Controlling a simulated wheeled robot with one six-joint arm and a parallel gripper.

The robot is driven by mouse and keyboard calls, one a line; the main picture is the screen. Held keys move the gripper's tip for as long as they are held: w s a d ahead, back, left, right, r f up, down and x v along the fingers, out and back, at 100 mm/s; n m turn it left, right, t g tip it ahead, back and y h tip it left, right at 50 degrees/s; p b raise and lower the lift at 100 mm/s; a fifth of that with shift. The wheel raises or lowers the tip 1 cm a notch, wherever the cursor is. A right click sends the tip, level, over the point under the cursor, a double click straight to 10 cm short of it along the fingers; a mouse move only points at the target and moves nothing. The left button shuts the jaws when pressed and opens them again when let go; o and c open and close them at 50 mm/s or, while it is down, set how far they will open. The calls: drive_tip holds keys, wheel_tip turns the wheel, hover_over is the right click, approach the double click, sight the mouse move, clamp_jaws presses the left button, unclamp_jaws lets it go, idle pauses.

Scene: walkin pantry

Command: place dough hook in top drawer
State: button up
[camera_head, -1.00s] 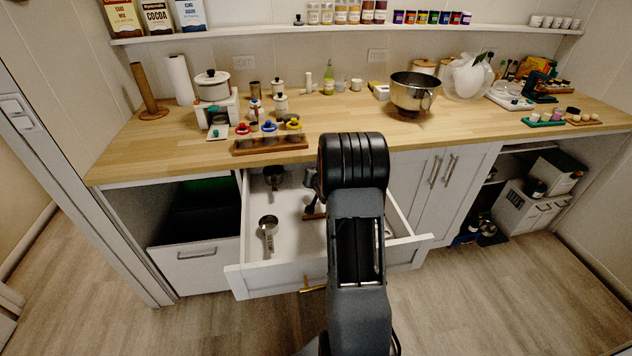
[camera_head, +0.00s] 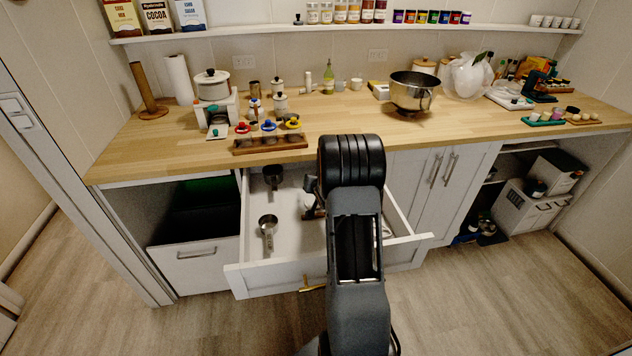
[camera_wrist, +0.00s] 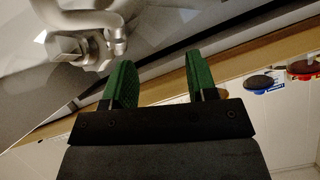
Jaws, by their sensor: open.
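The white top drawer (camera_head: 262,281) is pulled open below the wooden counter in the head view. A shiny metal piece with a curved end (camera_wrist: 84,38), which looks like the dough hook, lies on a pale surface at the upper left of the wrist view. My gripper (camera_wrist: 160,72) is open, with its two green fingers apart and nothing between them. The metal piece is beside the left finger, outside the jaws. In the head view my arm stands in front of the drawer and hides most of the gripper and part of the drawer's inside.
Metal measuring cups (camera_head: 268,226) lie at the drawer's left. A wooden tray (camera_head: 270,144) is on the counter edge above, with small coloured-base items behind it. A steel mixing bowl (camera_head: 412,92) stands further right. The middle of the counter is fairly clear.

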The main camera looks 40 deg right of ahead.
drive_tip(key=shift+r, duration=0.1)
drive_tip(key=shift+s+r, duration=0.1)
drive_tip(key=shift+r, duration=0.1)
drive_tip(key=v, duration=1.2)
drive_tip(key=s+a+r+n+g+y+p, duration=0.1)
drive_tip(key=s+a+r+n+g+p, duration=0.1)
drive_tip(key=a+r, duration=0.35)
drive_tip(key=s+a+r+n+g+y+p, duration=0.1)
drive_tip(key=s+a+r+n+g, duration=0.15)
drive_tip(key=a, duration=0.55)
drive_tip(key=s+a+r+n+g+y+p, duration=0.2)
drive_tip(key=s+a+r+n+g, duration=0.1)
drive_tip(key=s+a, duration=0.8)
drive_tip(key=shift+s+a+r+n+y, duration=0.25)
drive_tip(key=shift+a+r+n+y, duration=0.15)
drive_tip(key=shift+r, duration=0.4)
drive_tip(key=shift+g, duration=0.25)
